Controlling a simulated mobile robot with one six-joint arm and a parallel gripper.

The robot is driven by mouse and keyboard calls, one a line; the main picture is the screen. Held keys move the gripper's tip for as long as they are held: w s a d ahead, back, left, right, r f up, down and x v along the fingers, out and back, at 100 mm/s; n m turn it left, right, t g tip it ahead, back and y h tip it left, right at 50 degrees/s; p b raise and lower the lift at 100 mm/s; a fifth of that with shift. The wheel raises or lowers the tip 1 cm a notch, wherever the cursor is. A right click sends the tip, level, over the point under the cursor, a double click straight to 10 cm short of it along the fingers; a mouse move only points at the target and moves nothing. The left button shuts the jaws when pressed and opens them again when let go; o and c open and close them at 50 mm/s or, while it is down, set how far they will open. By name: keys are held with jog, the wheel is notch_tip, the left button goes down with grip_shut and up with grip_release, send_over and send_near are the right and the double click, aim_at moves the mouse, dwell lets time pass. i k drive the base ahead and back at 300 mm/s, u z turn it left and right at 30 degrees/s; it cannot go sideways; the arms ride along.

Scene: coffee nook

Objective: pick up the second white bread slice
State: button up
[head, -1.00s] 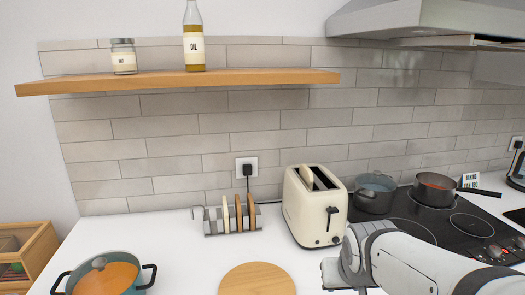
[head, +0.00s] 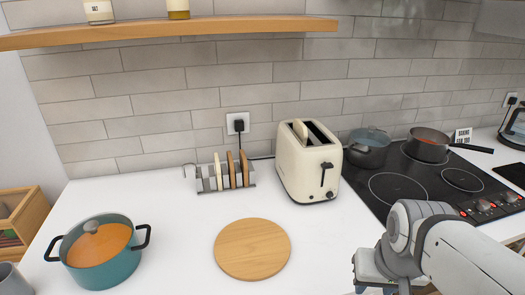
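A white bread slice (head: 218,170) stands upright in the grey metal rack (head: 205,186) on the counter. Two brown slices stand to its right in the same rack, one (head: 231,169) beside the other (head: 244,167). The cream toaster (head: 310,172) stands right of the rack, and a pale slice (head: 300,130) sticks out of one of its slots. My arm reaches in from the lower right in the head view. My gripper is at or below the bottom edge, and its fingertips cannot be made out.
A round wooden board (head: 252,249) lies in front of the rack. A teal pot (head: 100,255) stands at the left. The cooktop (head: 425,190) at the right holds two pots. A wooden shelf (head: 170,32) hangs above. The counter between rack and board is clear.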

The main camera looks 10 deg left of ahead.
aim_at(218, 171)
jog(key=z, duration=0.8)
jog(key=k, duration=2.15)
jog(key=u, duration=1.05)
jog(key=i, duration=1)
